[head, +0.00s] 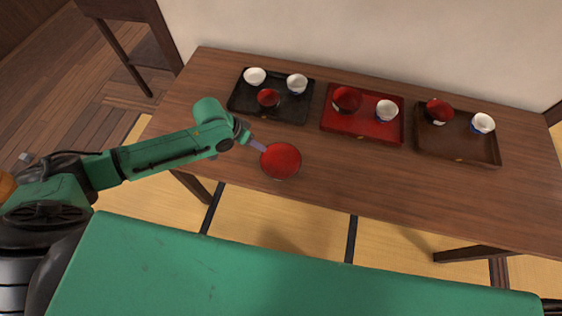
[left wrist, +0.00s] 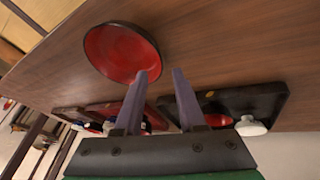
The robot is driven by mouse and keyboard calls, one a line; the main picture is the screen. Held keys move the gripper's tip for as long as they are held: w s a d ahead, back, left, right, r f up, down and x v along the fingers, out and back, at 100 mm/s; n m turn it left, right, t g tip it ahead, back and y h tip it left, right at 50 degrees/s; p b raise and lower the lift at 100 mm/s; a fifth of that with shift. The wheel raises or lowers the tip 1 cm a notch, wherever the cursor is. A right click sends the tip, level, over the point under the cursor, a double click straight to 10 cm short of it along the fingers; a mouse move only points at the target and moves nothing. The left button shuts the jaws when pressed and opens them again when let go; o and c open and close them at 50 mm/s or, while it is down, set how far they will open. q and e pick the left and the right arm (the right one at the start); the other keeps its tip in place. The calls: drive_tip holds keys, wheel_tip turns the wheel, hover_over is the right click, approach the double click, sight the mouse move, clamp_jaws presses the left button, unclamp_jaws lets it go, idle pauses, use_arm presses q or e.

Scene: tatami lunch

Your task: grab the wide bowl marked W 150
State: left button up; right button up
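The wide bowl (head: 281,161) is red inside with a dark rim, near the front edge of the table; no W 150 mark is readable. My left gripper (head: 259,146) is at the bowl's left rim in the head view. In the left wrist view the bowl (left wrist: 120,50) lies beyond my open left fingers (left wrist: 161,72). One fingertip overlaps the bowl's inside and the other lies outside it, so the rim appears between them. I cannot tell whether either finger touches it. My right gripper is not in view.
Behind the bowl on the wooden table (head: 360,180) stand a black tray (head: 243,104), a red tray (head: 345,126) and a brown tray (head: 460,151), each with small bowls or cups. The table is bare right of the bowl.

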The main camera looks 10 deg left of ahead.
sight(281, 163)
use_arm(q)
drive_tip(key=x, duration=0.6)
drive_tip(key=shift+p, duration=0.4)
drive_tip(key=shift+r, duration=0.1)
clamp_jaws()
idle(0.8)
